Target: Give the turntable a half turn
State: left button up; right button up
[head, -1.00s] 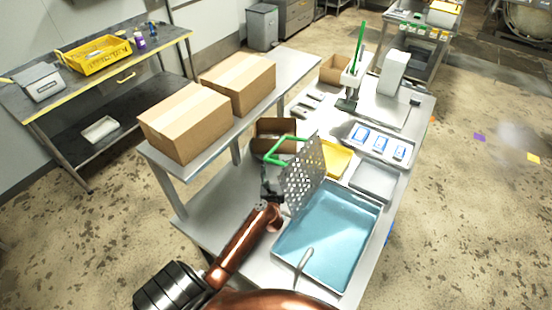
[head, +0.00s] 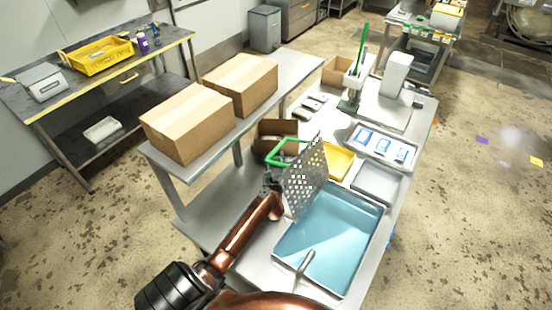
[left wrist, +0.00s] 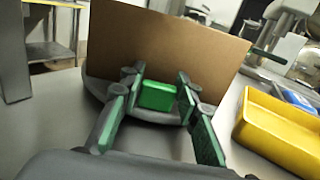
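The turntable is a grey disc (left wrist: 97,92), seen low down in the left wrist view. A green block (left wrist: 158,96) sits at its near edge, and an upright brown cardboard box (left wrist: 165,45) stands on it. In the head view the brown box (head: 268,133) is partly hidden and the disc cannot be made out. My left gripper (left wrist: 159,80) is open, with one finger on each side of the green block. Small gaps seem to remain beside the block. In the head view the left gripper (head: 272,180) is beside the perforated plate. My right gripper is out of view.
A blue tray (head: 345,235), yellow tray (head: 341,160) and grey tray (head: 376,183) lie to the right. A raised shelf (head: 236,124) with two cartons runs along the left.

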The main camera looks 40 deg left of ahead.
pick_arm(q)
grip_shut()
jog(key=shift+w+d+n+g+y+b, duration=0.5)
jog(key=shift+d+n+g+y+b, duration=0.25)
jog(key=shift+y, duration=0.25)
jog(key=shift+a, duration=0.15)
jog(key=o, duration=0.5)
grip_release()
notch_tip(320, 180, up, 10)
